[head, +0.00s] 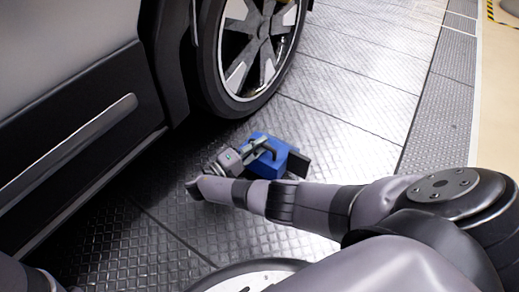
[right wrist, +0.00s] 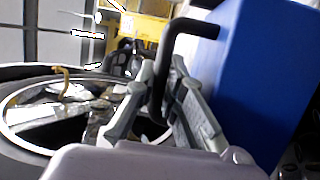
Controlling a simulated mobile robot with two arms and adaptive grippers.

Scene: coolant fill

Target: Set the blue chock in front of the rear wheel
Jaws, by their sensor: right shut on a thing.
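The blue chock (head: 268,167) is in the middle of the head view, just below and right of the wheel (head: 248,52), with a visible gap to the tyre. My right gripper (head: 260,148) is shut on the chock's dark bent handle. In the right wrist view the handle (right wrist: 163,72) passes between the fingers, with the blue body (right wrist: 265,75) on the right and the wheel (right wrist: 70,115) at the left. Whether the chock rests on the floor or hangs just above it, I cannot tell. My left gripper is not in view.
The car's grey and black side (head: 75,110) fills the left of the head view. Yellow equipment (right wrist: 145,28) stands behind in the wrist view.

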